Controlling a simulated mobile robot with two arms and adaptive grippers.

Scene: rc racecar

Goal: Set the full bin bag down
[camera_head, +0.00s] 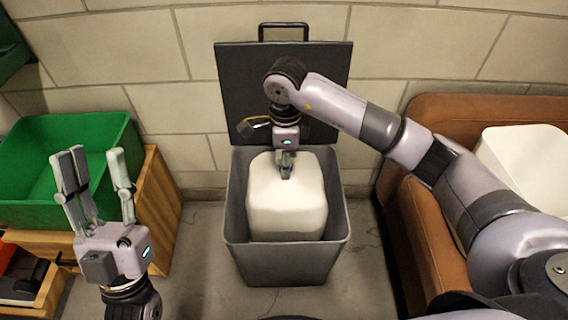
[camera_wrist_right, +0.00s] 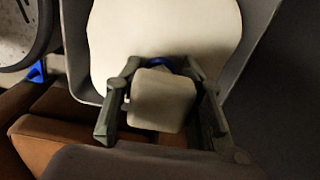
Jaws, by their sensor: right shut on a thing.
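The full bin bag (camera_head: 287,205) is a white, rounded block sitting inside the grey bin (camera_head: 284,262), its top near the rim. My right gripper (camera_head: 286,168) points down at the top of the bag and is shut on its neck. In the right wrist view the fingers (camera_wrist_right: 165,100) are on either side of a small pale knob with a blue band, and the white bag (camera_wrist_right: 165,35) lies beyond. Whether the bag's base touches the bin floor is hidden. My left gripper (camera_head: 97,180) is raised at the left, fingers spread, open and empty.
The bin's dark lid (camera_head: 235,75) stands upright behind it against the block wall. A green crate (camera_head: 65,150) on a wooden stand is at left. A brown armchair-like seat (camera_head: 425,225) with a white box (camera_head: 525,165) is at right. Some bare floor (camera_head: 200,270) shows left of the bin.

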